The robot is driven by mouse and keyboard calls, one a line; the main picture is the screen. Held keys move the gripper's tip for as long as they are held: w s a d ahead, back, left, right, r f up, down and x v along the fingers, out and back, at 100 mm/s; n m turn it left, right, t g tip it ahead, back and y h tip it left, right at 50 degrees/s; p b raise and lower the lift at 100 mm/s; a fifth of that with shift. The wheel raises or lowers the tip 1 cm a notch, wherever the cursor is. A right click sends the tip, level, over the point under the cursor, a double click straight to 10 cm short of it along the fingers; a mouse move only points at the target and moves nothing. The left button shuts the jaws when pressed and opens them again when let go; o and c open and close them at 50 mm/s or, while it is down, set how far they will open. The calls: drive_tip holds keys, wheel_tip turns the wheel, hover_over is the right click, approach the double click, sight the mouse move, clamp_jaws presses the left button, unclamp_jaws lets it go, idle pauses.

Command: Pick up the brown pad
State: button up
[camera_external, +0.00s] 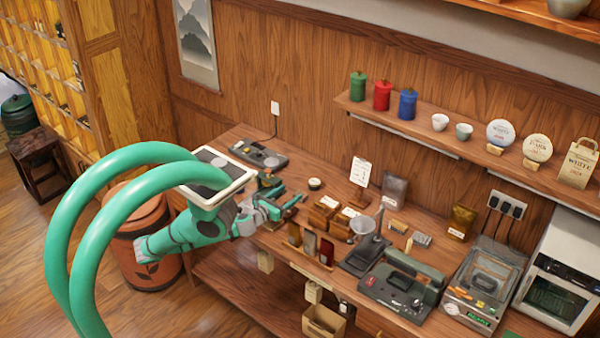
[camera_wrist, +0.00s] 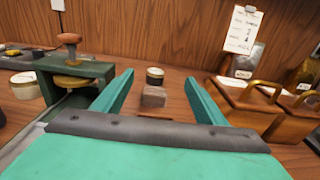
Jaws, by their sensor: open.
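A small brown pad (camera_wrist: 154,97), greyish on its faces, lies on the wooden worktop in the wrist view. A redder brown piece shows just in front of it, partly hidden by my wrist; I cannot tell whether it is part of the pad. My gripper (camera_wrist: 160,80) is open, with one green finger on each side of the pad and a gap to both. The pad's near lower part is hidden. In the external view my gripper (camera_external: 287,194) is low over the left part of the worktop, and I cannot make out the pad there.
A green press with a wooden knob (camera_wrist: 70,39) is close on the left. Wooden boxes with handles (camera_wrist: 245,103) stand close on the right. A sign card (camera_external: 361,172) stands behind.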

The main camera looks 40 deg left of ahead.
drive_tip(key=w+f+g, duration=0.1)
drive_tip(key=f+g, duration=0.1)
drive_tip(key=shift+w+f, duration=0.3)
drive_tip(key=shift+w, duration=0.1)
drive_tip(key=shift+w+a+f+g, duration=0.1)
drive_tip(key=shift+w+f+g, duration=0.45)
drive_tip(key=shift+g, duration=0.35)
drive_tip(key=shift+x, duration=3.75)
drive_tip(key=shift+a+r, duration=0.1)
drive_tip(key=c, duration=1.1)
